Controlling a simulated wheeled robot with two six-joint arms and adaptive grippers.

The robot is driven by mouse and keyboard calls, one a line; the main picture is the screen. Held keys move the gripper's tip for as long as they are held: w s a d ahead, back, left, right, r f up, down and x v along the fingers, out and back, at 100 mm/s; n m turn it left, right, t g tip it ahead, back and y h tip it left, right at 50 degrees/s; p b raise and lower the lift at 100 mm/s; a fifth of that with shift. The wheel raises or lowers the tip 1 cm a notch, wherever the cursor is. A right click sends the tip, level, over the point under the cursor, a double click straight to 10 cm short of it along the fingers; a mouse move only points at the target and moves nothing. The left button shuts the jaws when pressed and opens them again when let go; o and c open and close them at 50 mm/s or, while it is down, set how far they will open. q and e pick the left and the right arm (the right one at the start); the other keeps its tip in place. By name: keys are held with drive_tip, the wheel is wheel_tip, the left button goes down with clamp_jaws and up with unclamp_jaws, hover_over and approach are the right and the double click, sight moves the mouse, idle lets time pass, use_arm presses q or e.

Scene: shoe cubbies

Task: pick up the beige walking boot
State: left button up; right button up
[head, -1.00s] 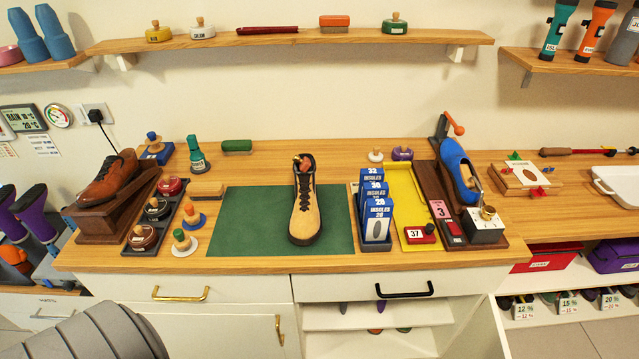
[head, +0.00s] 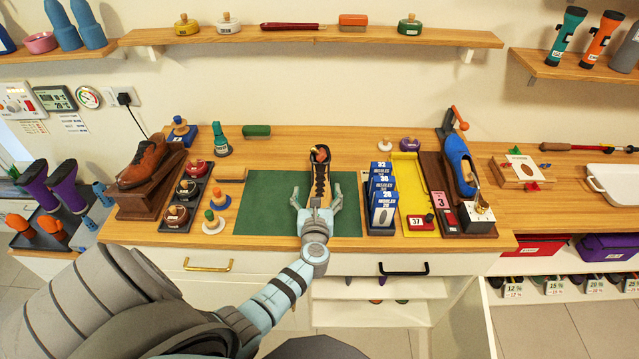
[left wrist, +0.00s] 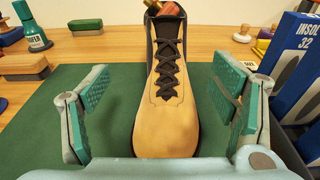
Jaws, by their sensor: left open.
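The beige walking boot (head: 320,176) stands on the green mat (head: 262,205), its toe toward me and black laces up its front. In the left wrist view the boot (left wrist: 168,105) fills the middle, with something red and gold in its opening. My left gripper (head: 318,192) is open over the front part of the boot. In the left wrist view one finger of this gripper (left wrist: 163,118) is on each side of the boot, with visible gaps to both. In the head view the gripper hides the boot's toe. My right gripper is not in view.
Blue insole boxes (head: 383,200) stand close right of the mat. Polish tins (head: 183,190) and a brown shoe on a wooden stand (head: 142,163) are to the left. A blue shoe (head: 459,163) is clamped at the right. A shelf (head: 310,37) runs above.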

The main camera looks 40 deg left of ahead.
sight(320, 186)
use_arm(q)
drive_tip(key=w, duration=0.1)
drive_tip(key=w+a+f+b, duration=0.2)
drive_tip(key=w, duration=0.1)
drive_tip(key=shift+w+a, duration=0.15)
drive_tip(key=shift+w, duration=0.2)
drive_tip(key=shift+r, duration=0.15)
drive_tip(key=shift+s, duration=0.1)
drive_tip(key=c, duration=1.6)
